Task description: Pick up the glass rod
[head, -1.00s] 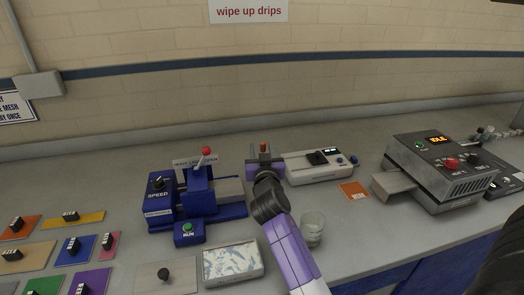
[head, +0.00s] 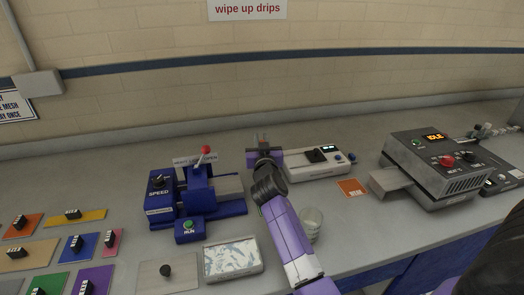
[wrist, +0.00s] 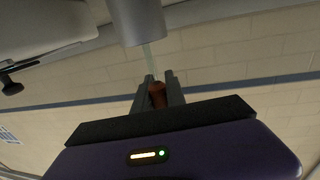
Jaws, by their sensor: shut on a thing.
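My gripper (head: 263,137) is raised above the bench, behind the lever machine's right end, and shows small in the head view. In the wrist view my gripper (wrist: 158,92) is shut on a red-brown sleeve (wrist: 157,96). A thin, pale, see-through rod (wrist: 148,58), which looks like the glass rod, runs on from this sleeve. Its far end is hidden behind a grey cylinder (wrist: 138,18) at the top of the picture. The rod is too small to make out in the head view.
A glass beaker (head: 312,222) stands right of my arm. A blue lever machine (head: 199,190) is left, a white instrument (head: 318,163) right, and a grey IDLE machine (head: 435,165) farther right. A patterned tray (head: 232,274) is in front. Coloured swatches lie front left.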

